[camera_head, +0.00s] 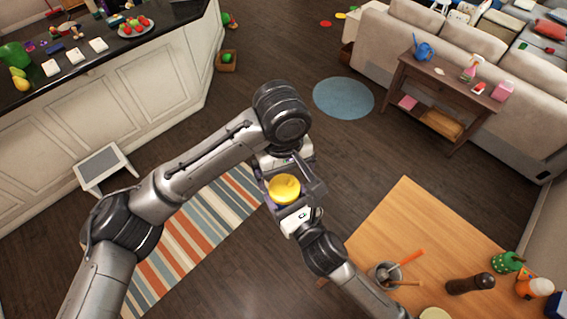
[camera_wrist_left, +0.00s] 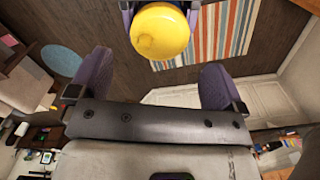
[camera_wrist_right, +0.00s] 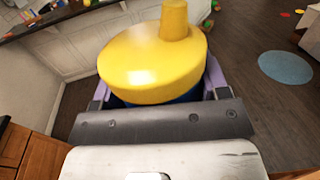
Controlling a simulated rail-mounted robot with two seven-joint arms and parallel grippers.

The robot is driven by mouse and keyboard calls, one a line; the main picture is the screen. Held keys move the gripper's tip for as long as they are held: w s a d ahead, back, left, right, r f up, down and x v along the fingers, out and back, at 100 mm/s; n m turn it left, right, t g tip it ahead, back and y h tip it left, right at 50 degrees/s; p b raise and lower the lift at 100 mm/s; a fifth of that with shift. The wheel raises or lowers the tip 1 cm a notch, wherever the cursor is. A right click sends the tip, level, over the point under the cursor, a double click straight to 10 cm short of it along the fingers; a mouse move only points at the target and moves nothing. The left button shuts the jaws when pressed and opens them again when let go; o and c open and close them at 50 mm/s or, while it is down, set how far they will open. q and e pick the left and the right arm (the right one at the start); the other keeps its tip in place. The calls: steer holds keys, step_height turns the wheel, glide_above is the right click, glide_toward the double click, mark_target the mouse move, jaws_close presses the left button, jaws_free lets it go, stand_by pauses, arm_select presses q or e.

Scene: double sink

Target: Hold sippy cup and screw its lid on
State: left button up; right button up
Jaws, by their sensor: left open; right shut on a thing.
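The sippy cup has a yellow spouted lid (camera_head: 284,188) on top of a blue body (camera_wrist_right: 188,97). My right gripper (camera_head: 290,208) is shut on the cup's body, below the lid, and holds it in the air. The lid sits on the cup in the right wrist view; whether it is screwed tight cannot be told. My left gripper (camera_wrist_left: 155,85) is open and empty, its fingers spread wide. In the left wrist view the yellow lid (camera_wrist_left: 160,32) is beyond and between the left fingertips, apart from them. Most of the cup body is hidden by the lid and the right gripper.
A wooden table (camera_head: 410,225) at lower right carries a utensil pot (camera_head: 385,273), a pepper mill (camera_head: 470,284) and other items. A kitchen counter (camera_head: 110,50) stands at upper left. A striped rug (camera_head: 190,235) lies below the arms. Open floor surrounds the grippers.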

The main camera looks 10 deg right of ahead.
mark_target(284, 186)
arm_select(q)
steer(key=shift+s+f, duration=0.15)
steer(key=shift+f, duration=3)
steer(key=c, duration=0.9)
steer(key=o, duration=1)
steer(key=shift+r, duration=2.3)
steer(key=shift+c, duration=0.5)
